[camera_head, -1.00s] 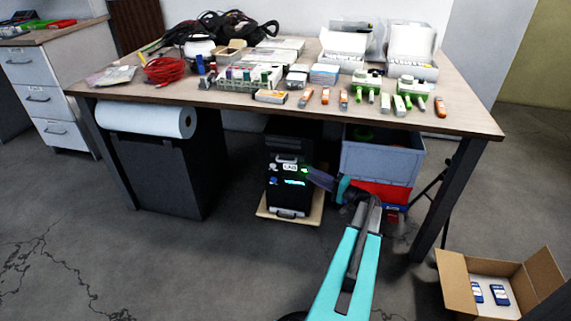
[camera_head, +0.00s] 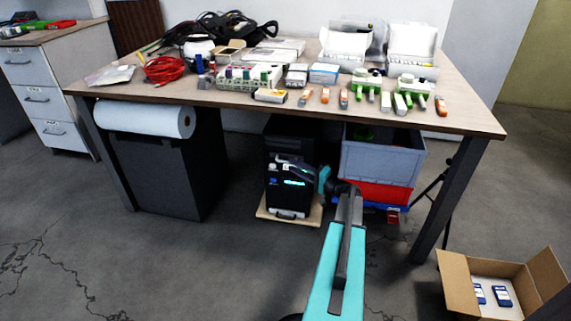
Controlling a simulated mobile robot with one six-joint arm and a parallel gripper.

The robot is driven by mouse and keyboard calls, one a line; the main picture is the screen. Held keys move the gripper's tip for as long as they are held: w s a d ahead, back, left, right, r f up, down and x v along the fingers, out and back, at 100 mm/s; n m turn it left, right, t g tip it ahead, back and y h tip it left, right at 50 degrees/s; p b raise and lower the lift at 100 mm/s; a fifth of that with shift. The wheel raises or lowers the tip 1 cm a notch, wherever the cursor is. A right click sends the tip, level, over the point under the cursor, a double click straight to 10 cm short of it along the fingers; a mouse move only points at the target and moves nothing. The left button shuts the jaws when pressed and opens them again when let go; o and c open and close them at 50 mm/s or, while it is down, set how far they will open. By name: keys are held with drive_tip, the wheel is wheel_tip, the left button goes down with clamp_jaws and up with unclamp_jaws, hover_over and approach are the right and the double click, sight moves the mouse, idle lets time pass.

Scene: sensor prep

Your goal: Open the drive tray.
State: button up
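A black computer tower (camera_head: 279,146) stands under the table on a light wooden board (camera_head: 313,215). Its front has a lit cyan display (camera_head: 294,183) and a silver handle-like part (camera_head: 287,214) near the bottom. I cannot make out a separate drive tray or an open one; the upper front is partly hidden by my gripper. My gripper (camera_head: 288,163) is dark and reaches in from the right across the tower's front, just above the display. Whether it touches the front, and whether its fingers are open or shut, I cannot tell at this size.
Grey and red crates (camera_head: 379,165) stand right of the tower, close to my wrist. A black bin (camera_head: 165,170) stands to the left. The table (camera_head: 215,97) above is crowded with small parts. An open cardboard box (camera_head: 455,285) lies at lower right. The floor in front is clear.

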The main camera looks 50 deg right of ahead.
sight(285, 162)
drive_tip(key=shift+w+a+r+b, duration=0.1)
drive_tip(key=shift+w+a+b, duration=0.05)
drive_tip(key=shift+w, duration=0.75)
drive_tip(key=shift+w+a+r+b, duration=0.1)
drive_tip(key=shift+w+a+b, duration=0.05)
drive_tip(key=shift+w, duration=0.8)
drive_tip(key=shift+w+a+b, duration=0.15)
drive_tip(key=shift+w, duration=0.75)
clamp_jaws()
